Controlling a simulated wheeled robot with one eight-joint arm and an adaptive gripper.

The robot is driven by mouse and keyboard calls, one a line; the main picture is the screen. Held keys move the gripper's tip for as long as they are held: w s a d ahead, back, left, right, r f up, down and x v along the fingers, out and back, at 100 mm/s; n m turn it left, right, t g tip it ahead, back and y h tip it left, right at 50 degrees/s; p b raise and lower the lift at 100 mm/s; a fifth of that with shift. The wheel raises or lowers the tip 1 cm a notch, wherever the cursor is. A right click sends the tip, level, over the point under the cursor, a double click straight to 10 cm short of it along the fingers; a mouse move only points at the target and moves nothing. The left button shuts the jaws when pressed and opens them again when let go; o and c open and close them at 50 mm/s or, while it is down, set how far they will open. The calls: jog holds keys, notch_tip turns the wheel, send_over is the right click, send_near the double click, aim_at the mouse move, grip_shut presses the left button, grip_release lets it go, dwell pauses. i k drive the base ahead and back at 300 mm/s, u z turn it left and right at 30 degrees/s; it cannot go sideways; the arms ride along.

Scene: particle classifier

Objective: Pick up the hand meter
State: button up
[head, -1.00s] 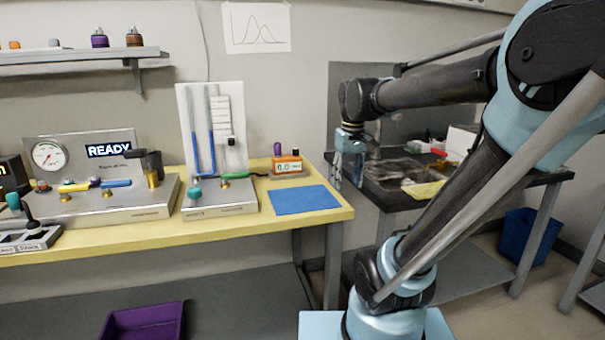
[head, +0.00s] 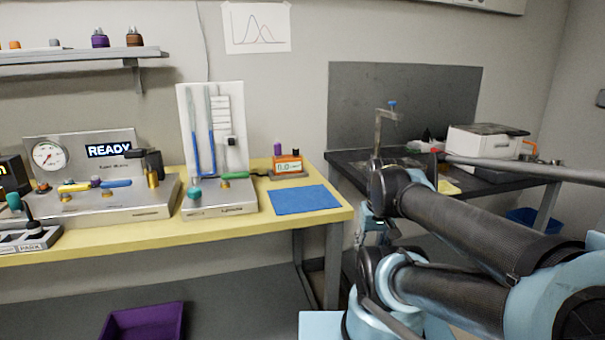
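A small orange box with a lit digital display (head: 288,165), which looks like the hand meter, stands near the back right of the yellow bench, behind a blue mat (head: 304,199). Its digits are too small to read surely. My gripper (head: 368,232) hangs pointing down at the end of my arm, just right of the bench's right end and apart from the meter. It is small and partly covered by my arm links, so its fingers do not show clearly. Nothing is seen held in it.
Left of the meter stand a tube panel (head: 214,125) and a console reading READY (head: 110,150). A dark table (head: 345,158) with a white box (head: 487,142) is at the right. A purple bin (head: 143,322) is below the bench. The blue mat is bare.

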aim_at(285, 164)
jog(key=z, duration=0.25)
jog(key=k, duration=1.05)
jog(key=u, duration=0.25)
jog(key=i, duration=1.45)
